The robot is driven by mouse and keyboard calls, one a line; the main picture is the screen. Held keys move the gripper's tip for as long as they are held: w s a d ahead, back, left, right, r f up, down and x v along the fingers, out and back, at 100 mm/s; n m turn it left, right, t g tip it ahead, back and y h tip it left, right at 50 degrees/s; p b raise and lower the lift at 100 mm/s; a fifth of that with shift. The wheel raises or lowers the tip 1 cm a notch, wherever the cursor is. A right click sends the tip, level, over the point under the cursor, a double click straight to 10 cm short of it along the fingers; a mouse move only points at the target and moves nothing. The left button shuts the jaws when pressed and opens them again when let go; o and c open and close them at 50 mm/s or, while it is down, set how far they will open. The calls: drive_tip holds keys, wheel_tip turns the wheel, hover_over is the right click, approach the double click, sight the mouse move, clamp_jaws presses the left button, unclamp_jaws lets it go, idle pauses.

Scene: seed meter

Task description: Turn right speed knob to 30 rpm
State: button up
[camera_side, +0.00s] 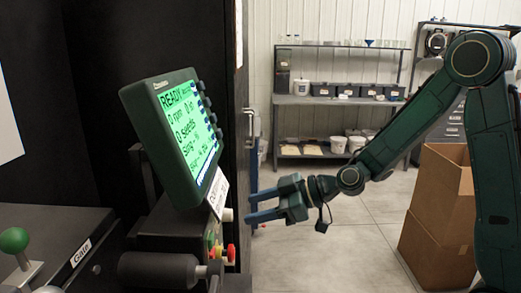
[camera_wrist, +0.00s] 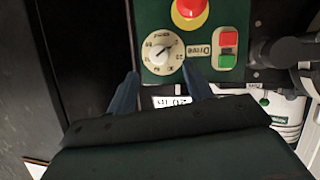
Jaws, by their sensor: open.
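A round cream knob dial (camera_wrist: 162,52) with a dark pointer line and small numbers around its rim shows in the wrist view, on a dark green panel. The pointer slants toward the upper right of that picture; the numbers are too small to read surely. My gripper (camera_wrist: 160,86) is open and empty, its two blue fingers spread just below the dial in that view. In the side view my gripper (camera_side: 250,206) points left at the console, with a gap to a pale knob (camera_side: 227,215) below the screen. Whether this is the same knob is unclear.
A red button (camera_wrist: 188,10) on a yellow base and a red and green switch (camera_wrist: 228,48) sit close to the dial. A tilted green screen (camera_side: 187,130) reading READY stands above the controls. A black cylinder (camera_side: 160,270) juts out below. Open floor lies behind my gripper.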

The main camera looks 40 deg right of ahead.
sight(225, 215)
drive_tip(key=x, duration=0.6)
drive_tip(key=c, duration=1)
drive_tip(key=shift+o, duration=0.2)
